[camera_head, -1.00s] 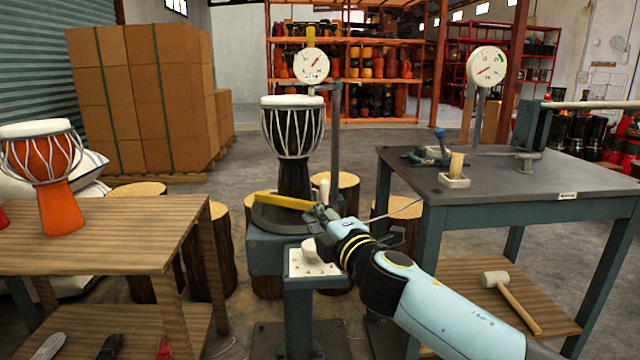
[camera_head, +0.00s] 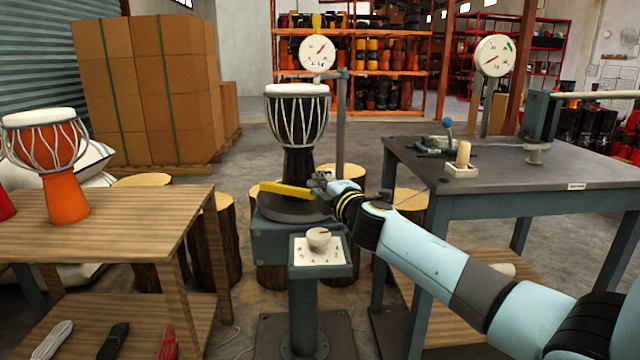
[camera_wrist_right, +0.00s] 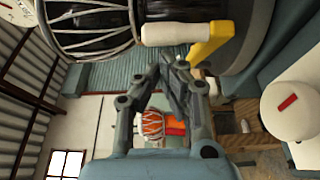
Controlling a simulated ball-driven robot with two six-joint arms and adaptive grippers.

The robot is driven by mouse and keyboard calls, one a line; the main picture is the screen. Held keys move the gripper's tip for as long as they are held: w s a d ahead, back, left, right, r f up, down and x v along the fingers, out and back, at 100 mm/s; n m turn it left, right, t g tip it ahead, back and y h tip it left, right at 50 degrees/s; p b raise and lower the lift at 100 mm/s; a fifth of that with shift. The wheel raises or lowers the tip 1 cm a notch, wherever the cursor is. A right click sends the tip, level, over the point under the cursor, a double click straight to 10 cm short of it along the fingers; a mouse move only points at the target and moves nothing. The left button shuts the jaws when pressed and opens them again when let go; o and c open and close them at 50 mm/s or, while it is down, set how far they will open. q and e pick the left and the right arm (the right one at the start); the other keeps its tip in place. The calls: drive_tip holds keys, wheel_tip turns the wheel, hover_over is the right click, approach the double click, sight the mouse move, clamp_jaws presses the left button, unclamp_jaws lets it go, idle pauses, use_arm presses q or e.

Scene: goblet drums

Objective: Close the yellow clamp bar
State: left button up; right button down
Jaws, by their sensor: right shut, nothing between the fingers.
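The yellow clamp bar (camera_head: 287,189) lies across the front of the foot of a black-and-white goblet drum (camera_head: 297,125) on a stand (camera_head: 275,238). In the right wrist view the bar (camera_wrist_right: 208,42) shows beside a cream handle (camera_wrist_right: 178,34), above the fingers. My right gripper (camera_head: 322,182) is at the right end of the bar, at about the bar's height. Its fingers (camera_wrist_right: 176,72) are together, with nothing between them. I cannot tell whether they touch the bar. The gripper hides the bar's right end in the head view. My left gripper is out of view.
A dial knob (camera_head: 318,238) sits on a white plate low on the stand's front. A round gauge (camera_head: 317,53) rises on a post behind the drum. A dark workbench (camera_head: 480,185) is to the right and a wooden table (camera_head: 120,225) to the left. Log stools surround the stand.

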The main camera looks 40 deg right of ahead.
use_arm(q)
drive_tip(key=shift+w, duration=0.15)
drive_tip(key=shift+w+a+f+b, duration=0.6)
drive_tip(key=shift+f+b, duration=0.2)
drive_tip(key=shift+b, duration=0.4)
use_arm(e)
drive_tip(key=w+d+n+y, duration=0.3)
drive_tip(key=w+d+y, duration=0.1)
drive_tip(key=d, duration=0.4)
drive_tip(key=shift+w+y, duration=0.3)
drive_tip(key=shift+w, duration=0.05)
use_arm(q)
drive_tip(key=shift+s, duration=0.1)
use_arm(e)
drive_tip(key=shift+d, duration=0.1)
drive_tip(key=shift+r, duration=0.1)
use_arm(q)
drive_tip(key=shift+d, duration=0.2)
use_arm(e)
drive_tip(key=shift+r, duration=4.85)
